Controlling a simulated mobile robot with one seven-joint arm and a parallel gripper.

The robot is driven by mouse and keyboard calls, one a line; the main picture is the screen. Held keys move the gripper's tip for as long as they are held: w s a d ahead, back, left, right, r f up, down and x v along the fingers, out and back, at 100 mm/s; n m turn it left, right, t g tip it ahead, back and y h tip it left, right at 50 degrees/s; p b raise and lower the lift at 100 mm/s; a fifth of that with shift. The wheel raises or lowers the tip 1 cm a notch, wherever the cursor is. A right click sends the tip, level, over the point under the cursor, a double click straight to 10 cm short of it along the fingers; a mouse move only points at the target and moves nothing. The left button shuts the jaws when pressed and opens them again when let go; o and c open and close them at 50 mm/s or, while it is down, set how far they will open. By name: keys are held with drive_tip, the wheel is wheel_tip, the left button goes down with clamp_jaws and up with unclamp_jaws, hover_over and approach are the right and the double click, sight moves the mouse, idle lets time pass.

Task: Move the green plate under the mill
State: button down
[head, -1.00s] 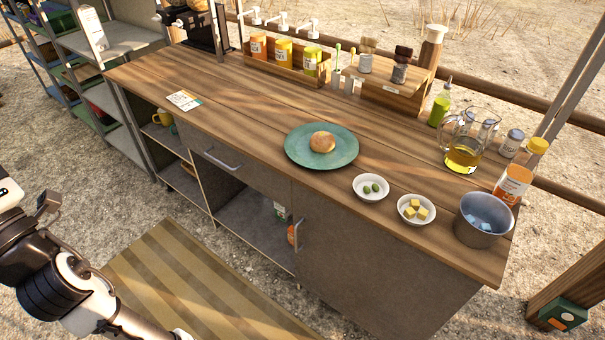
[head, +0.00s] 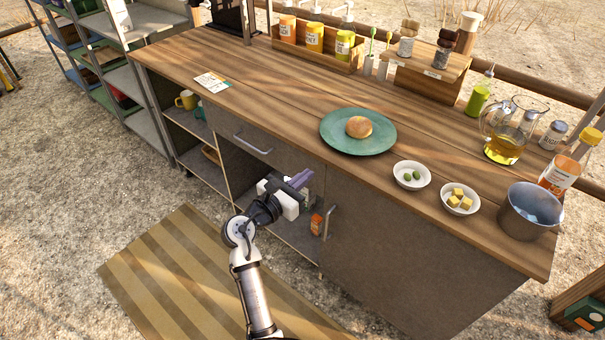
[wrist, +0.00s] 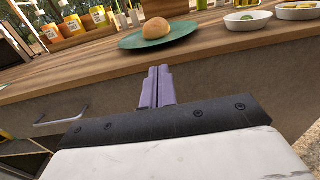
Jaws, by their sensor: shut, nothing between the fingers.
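The green plate (head: 340,140) lies flat on the wooden counter, with a round bun (head: 359,127) on it. Both also show in the wrist view, where the plate (wrist: 130,42) is beyond my fingers. My gripper (head: 303,179) is shut and empty. It is in front of the cabinet, below the counter's front edge, apart from the plate. A tall brown piece with a pale top (head: 469,35) at the back right looks like a mill. A black machine (head: 228,14) stands at the back left, only partly in view; I cannot tell which of these is the mill.
Right of the plate are an olive bowl (head: 411,184), a bowl of yellow cubes (head: 472,201), a metal bucket (head: 524,222) and a glass jug (head: 505,150). Tins in a wooden rack (head: 358,66) line the back. The counter left of the plate is mostly clear, with a card (head: 213,82).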

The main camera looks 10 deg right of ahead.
sight(337, 149)
drive_tip(key=p+x, duration=0.2)
drive_tip(key=x, duration=0.9)
drive_tip(key=shift+p+x, duration=0.55)
drive_tip(key=shift+x, duration=1.3)
drive_tip(key=shift+a, duration=0.2)
